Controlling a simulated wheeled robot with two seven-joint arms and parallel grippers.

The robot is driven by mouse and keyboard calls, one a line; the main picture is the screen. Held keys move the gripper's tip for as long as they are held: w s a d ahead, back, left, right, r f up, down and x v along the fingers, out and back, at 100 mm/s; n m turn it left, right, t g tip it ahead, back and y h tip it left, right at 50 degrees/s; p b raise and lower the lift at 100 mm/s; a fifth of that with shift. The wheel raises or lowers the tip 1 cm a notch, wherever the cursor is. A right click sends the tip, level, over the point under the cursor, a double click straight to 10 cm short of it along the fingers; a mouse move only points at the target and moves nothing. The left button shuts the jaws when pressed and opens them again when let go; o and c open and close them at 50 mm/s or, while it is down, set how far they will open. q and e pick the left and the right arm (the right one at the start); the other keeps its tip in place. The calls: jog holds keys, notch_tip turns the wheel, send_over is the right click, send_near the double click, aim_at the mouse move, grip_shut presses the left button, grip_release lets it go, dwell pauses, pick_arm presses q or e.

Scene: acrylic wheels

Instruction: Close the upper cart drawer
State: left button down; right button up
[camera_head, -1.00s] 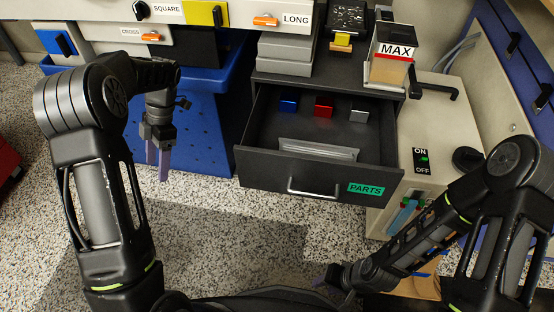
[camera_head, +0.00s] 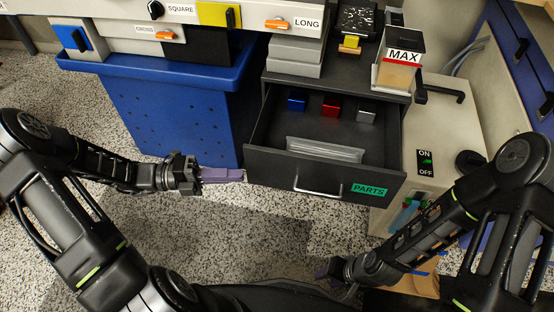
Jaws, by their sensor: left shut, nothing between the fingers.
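The upper cart drawer (camera_head: 275,166) is dark grey and stands pulled out of the cart. It has a silver handle (camera_head: 318,193) and a green PARTS label (camera_head: 370,190). Inside lie a blue block (camera_head: 297,101), a red block (camera_head: 330,104), a grey block (camera_head: 366,112) and a stack of clear plates (camera_head: 325,150). My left gripper (camera_head: 240,175) is shut and empty, its purple fingers pointing right at the drawer front's left end; I cannot tell whether they touch. My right gripper (camera_head: 322,272) is low in front of the drawer; its jaws are too small to judge.
A blue bin (camera_head: 165,110) stands left of the cart. A beige machine (camera_head: 420,135) with an ON/OFF switch stands to the right. A MAX container (camera_head: 400,60) and grey boxes (camera_head: 295,55) sit on the cart top. The speckled floor (camera_head: 260,222) before the drawer is clear.

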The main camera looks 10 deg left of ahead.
aim_at(277, 162)
pick_arm(q)
jog(key=w+d+b, duration=0.1)
jog(key=w+d, duration=0.1)
jog(key=d, duration=0.1)
jog(key=w+d+b, duration=0.1)
jog(key=w+d, duration=0.1)
jog(key=d, duration=0.1)
jog(key=w+d+b, duration=0.2)
jog(key=d, duration=0.1)
jog(key=shift+w+d+f, duration=0.1)
jog(key=shift+w+d, duration=0.1)
jog(key=shift+d, duration=0.15)
dwell(0.4)
